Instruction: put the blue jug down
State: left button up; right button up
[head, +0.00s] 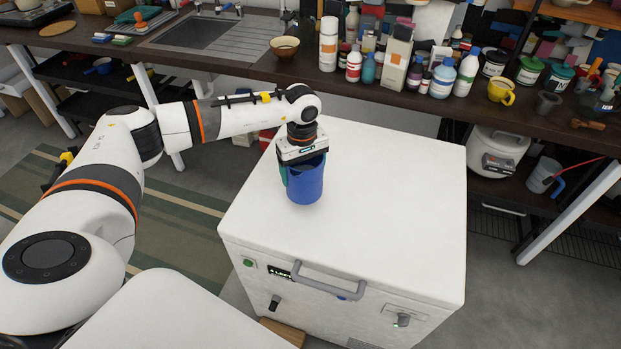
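The blue jug (305,182) is upright at the top of the white chest-like appliance (400,220), towards its back left. I cannot tell whether its base touches the lid or hangs just above it. My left gripper (303,158) points down over the jug's rim and is shut on it. A teal-green part (284,176) shows against the jug's left side; I cannot tell if it is a finger or a handle. The fingertips are mostly hidden by the jug. My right gripper is not in view.
The lid is clear around the jug, with most free room to the right and front. Behind it, a dark counter (250,66) holds a sink (205,35), a bowl (285,46), bottles and a yellow mug (501,91). A rice cooker (497,150) stands on a lower shelf at right.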

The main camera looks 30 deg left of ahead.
pick_arm(q)
jog(key=shift+f, duration=0.6)
notch_tip(320, 180, down, 2)
jog(key=shift+f+p, duration=0.1)
jog(key=shift+p, duration=0.2)
jog(key=shift+f, duration=0.45)
